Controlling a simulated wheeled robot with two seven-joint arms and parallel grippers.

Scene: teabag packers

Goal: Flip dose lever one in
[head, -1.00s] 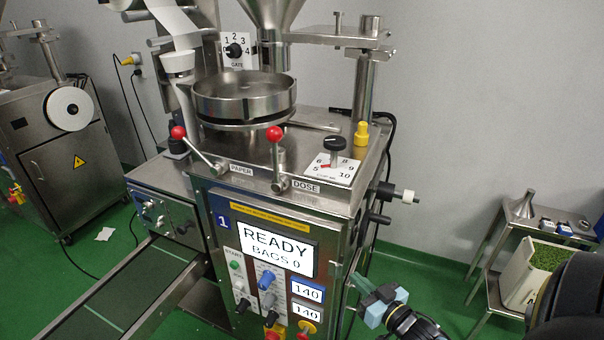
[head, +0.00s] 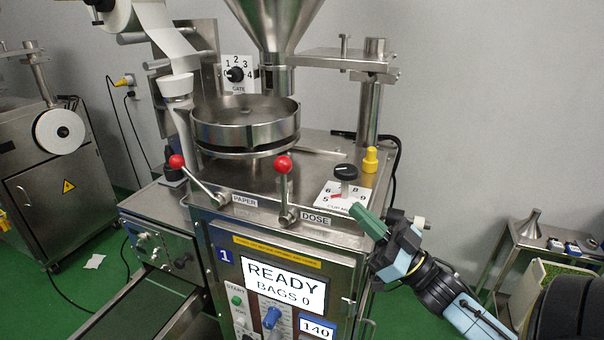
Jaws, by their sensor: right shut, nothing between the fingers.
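The dose lever (head: 285,190) is a metal rod with a red ball on top, standing nearly upright on the front edge of machine one's top, beside the DOSE label (head: 316,219). My right gripper (head: 356,212) has green fingers, shut and empty. It shows at the machine's right front corner, right of the dose lever and apart from it, in front of the cup dial plate. The paper lever (head: 199,177), also red-balled, leans to the left beside the PAPER label (head: 244,201). The screen (head: 283,284) reads READY, BAGS 0. My left gripper is not in view.
A black-knobbed cup dial (head: 345,173) and a yellow cap (head: 370,159) stand behind my right gripper. A round steel pan (head: 245,126) sits under the hopper (head: 275,25), behind the levers. The machine top right of the dose lever has a little free room.

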